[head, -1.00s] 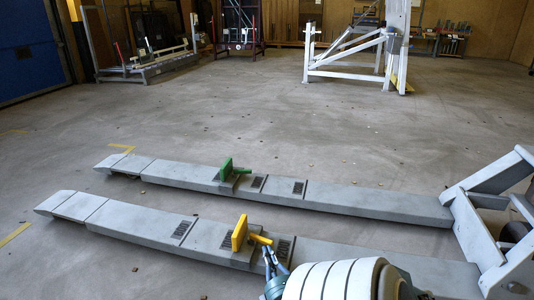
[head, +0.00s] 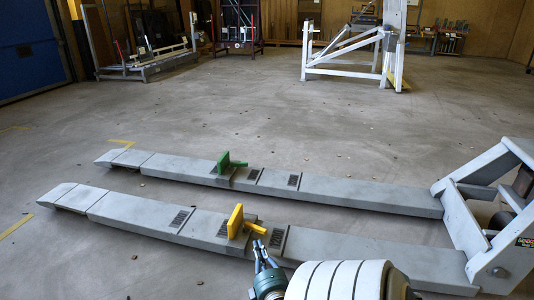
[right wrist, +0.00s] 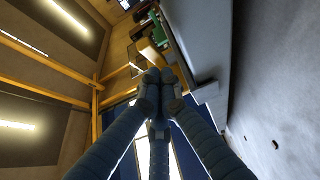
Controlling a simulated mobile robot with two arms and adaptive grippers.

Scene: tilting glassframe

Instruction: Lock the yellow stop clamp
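The yellow stop clamp (head: 236,221) stands on the nearer grey beam, its plate upright. Its short yellow handle (head: 256,228) sticks out to the right. In the right wrist view the yellow clamp (right wrist: 150,52) shows just beyond my fingertips, partly hidden. My right gripper (head: 262,244) is just in front of the handle's free end; I cannot tell whether it touches it. In the right wrist view the fingers of this gripper (right wrist: 160,76) come together at their tips, with nothing visible between them. My left gripper is not in view.
A green clamp (head: 223,163) stands on the farther parallel beam (head: 345,195). The beams join a grey frame (head: 475,215) at the right. White racks (head: 350,60) stand at the back. The concrete floor between is mostly clear.

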